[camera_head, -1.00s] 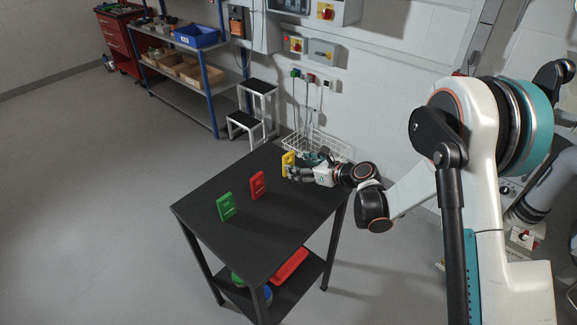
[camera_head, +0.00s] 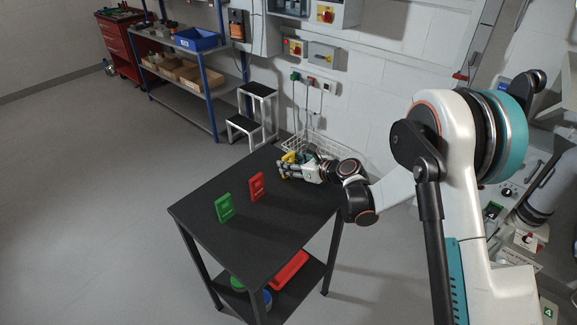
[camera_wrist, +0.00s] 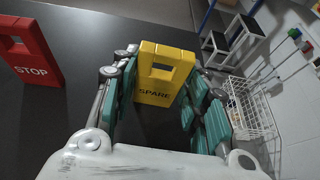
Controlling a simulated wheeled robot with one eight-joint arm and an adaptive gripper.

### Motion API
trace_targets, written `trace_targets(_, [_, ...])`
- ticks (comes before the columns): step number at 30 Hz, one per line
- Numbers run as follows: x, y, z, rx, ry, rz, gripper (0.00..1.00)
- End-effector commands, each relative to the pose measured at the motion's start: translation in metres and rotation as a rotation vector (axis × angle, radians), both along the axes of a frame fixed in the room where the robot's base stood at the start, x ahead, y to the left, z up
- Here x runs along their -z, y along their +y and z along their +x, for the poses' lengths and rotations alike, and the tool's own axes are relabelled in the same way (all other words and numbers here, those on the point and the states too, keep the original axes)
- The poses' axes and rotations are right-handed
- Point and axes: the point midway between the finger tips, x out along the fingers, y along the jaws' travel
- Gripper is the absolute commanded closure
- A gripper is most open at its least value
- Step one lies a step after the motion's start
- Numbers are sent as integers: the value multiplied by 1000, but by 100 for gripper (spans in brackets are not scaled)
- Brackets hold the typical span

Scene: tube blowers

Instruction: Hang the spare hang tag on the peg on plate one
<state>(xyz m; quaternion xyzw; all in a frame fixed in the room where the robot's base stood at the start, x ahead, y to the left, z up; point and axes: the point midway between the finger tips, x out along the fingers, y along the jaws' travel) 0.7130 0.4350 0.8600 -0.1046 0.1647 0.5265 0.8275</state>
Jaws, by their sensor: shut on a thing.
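The yellow spare hang tag (camera_wrist: 155,93), with a rectangular slot near its top and the word SPARE, stands between the fingers of my gripper (camera_wrist: 160,75) in the wrist view. My gripper is shut on it. In the head view my gripper (camera_head: 285,168) is low over the far end of the black table (camera_head: 245,232). The yellow tag (camera_head: 289,157) is partly hidden by the fingers there. I cannot tell whether the tag touches the tabletop. I cannot make out plate one or its peg in either view.
A red tag (camera_head: 256,187), which reads STOP in the wrist view, and a green tag (camera_head: 224,208) stand on the table. A white wire basket (camera_head: 318,146) is by the wall behind the table. A step stool (camera_head: 247,122) stands beyond the table's far left side.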

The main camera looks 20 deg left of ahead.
Motion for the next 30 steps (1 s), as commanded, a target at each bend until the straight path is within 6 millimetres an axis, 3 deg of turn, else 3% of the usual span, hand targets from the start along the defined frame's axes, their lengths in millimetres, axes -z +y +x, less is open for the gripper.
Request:
trace_targets(8, [-5,0,0,0,0,0,75])
trace_targets(14, [-28,0,0,0,0,0,75])
trace_targets(30, [-163,0,0,0,0,0,75])
